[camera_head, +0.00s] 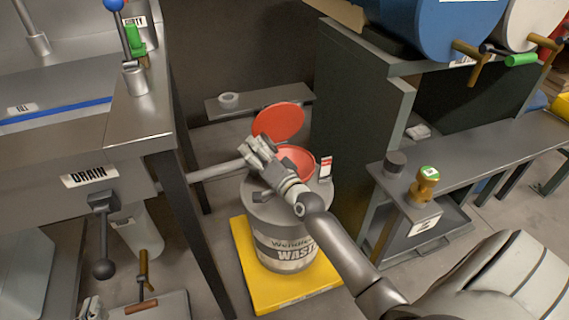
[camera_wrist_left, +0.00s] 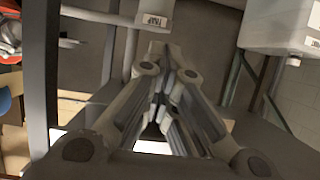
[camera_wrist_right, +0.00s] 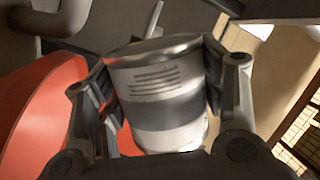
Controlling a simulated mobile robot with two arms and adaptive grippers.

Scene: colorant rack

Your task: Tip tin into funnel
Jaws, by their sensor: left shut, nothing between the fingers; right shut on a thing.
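The red funnel (camera_head: 303,166) sits on top of the grey waste drum (camera_head: 262,222), with its round red lid (camera_head: 278,121) raised behind it. My right gripper (camera_head: 256,152) is above the drum, partly covering the funnel. It is shut on a metal tin (camera_wrist_right: 155,78) with pale and dark bands, held between the fingers in the right wrist view. A red surface (camera_wrist_right: 40,125) is close beside the tin there. I cannot tell the tin clearly in the head view, nor see its contents. My left gripper (camera_head: 92,308) is shut and empty at the bottom left; its fingers (camera_wrist_left: 158,115) meet in the left wrist view.
The drum stands on a yellow platform (camera_head: 300,292). A metal bench with a DRAIN label (camera_head: 90,175) is at left.

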